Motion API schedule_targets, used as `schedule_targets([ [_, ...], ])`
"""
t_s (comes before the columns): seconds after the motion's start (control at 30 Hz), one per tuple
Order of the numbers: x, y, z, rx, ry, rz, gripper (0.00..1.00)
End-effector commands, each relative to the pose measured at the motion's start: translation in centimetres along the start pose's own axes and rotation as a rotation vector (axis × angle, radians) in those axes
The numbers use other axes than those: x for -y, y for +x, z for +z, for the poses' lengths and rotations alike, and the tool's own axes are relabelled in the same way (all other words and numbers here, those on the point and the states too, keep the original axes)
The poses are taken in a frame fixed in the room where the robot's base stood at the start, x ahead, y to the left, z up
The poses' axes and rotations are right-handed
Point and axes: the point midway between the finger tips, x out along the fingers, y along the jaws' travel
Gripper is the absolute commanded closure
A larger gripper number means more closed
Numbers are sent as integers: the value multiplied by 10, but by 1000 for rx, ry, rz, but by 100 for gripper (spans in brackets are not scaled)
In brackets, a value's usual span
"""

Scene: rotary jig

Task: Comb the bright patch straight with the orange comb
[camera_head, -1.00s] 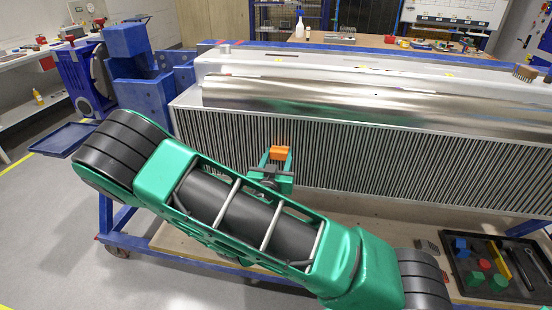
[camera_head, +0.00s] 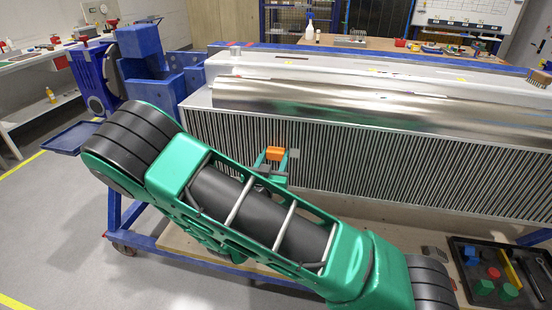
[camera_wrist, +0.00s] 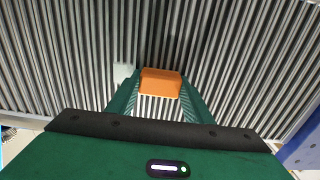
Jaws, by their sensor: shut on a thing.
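My gripper (camera_head: 273,163) is shut on the orange comb (camera_head: 275,153), in front of the upright metal fins. In the wrist view, the comb (camera_wrist: 160,82) sits between the green fingertips (camera_wrist: 160,88), against the fin face. I cannot tell whether its teeth touch the fins. A pale square patch (camera_head: 294,153) lies just right of the comb in the head view. It shows just left of the comb in the wrist view (camera_wrist: 123,71). Brighter fin stripes (camera_wrist: 158,106) show between the fingers below the comb. The comb's teeth are hidden.
The finned block (camera_head: 390,165) stands in a blue frame (camera_head: 170,75), with a shiny metal cover (camera_head: 380,105) above the fins. A black tray (camera_head: 470,275) with coloured pieces lies at lower right. My own arm fills the lower middle of the head view.

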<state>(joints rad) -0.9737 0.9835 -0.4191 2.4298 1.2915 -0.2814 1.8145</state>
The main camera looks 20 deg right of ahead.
Motion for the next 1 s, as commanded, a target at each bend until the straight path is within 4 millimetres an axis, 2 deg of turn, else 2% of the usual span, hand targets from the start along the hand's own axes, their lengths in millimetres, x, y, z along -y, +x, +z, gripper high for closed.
schedule_targets([
  [0.5,-36,3,-1,-1,-2,1,75],
  [1.0,-41,1,-1,-2,-1,3,75],
])
